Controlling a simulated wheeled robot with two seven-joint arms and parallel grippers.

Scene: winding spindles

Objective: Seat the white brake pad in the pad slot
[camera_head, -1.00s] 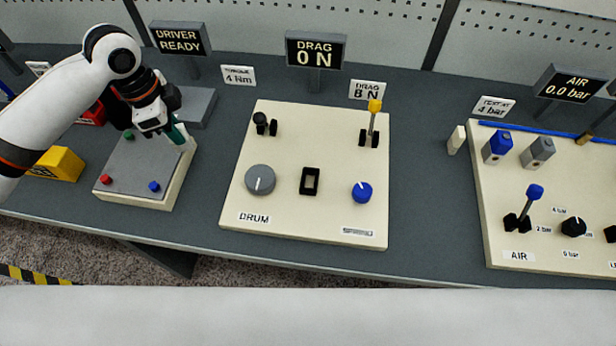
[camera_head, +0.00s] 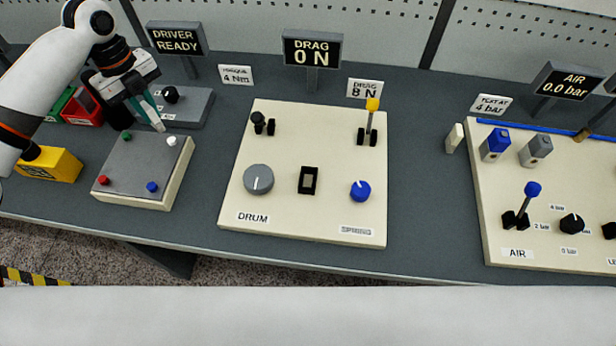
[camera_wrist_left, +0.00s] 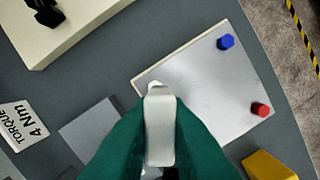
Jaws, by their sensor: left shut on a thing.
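My left gripper (camera_head: 150,108) is above the back of the small grey-topped block at the left. It is shut on a pale, long piece that looks like the white brake pad (camera_wrist_left: 160,125), which shows between the green fingers in the left wrist view. Its tip points down towards the plate; I cannot tell whether it touches anything. The pad slot appears to be the black-framed rectangular opening (camera_head: 308,181) in the middle of the cream DRUM board (camera_head: 285,215), well to the right of the gripper. My right gripper is not in view.
The grey-topped block (camera_head: 140,165) carries red, blue, green and white pegs at its corners. The DRUM board has a grey dial (camera_head: 258,179), a blue knob (camera_head: 360,191) and a yellow-tipped lever (camera_head: 372,115). A cream upright block (camera_head: 454,138) stands left of the AIR board (camera_head: 500,225).

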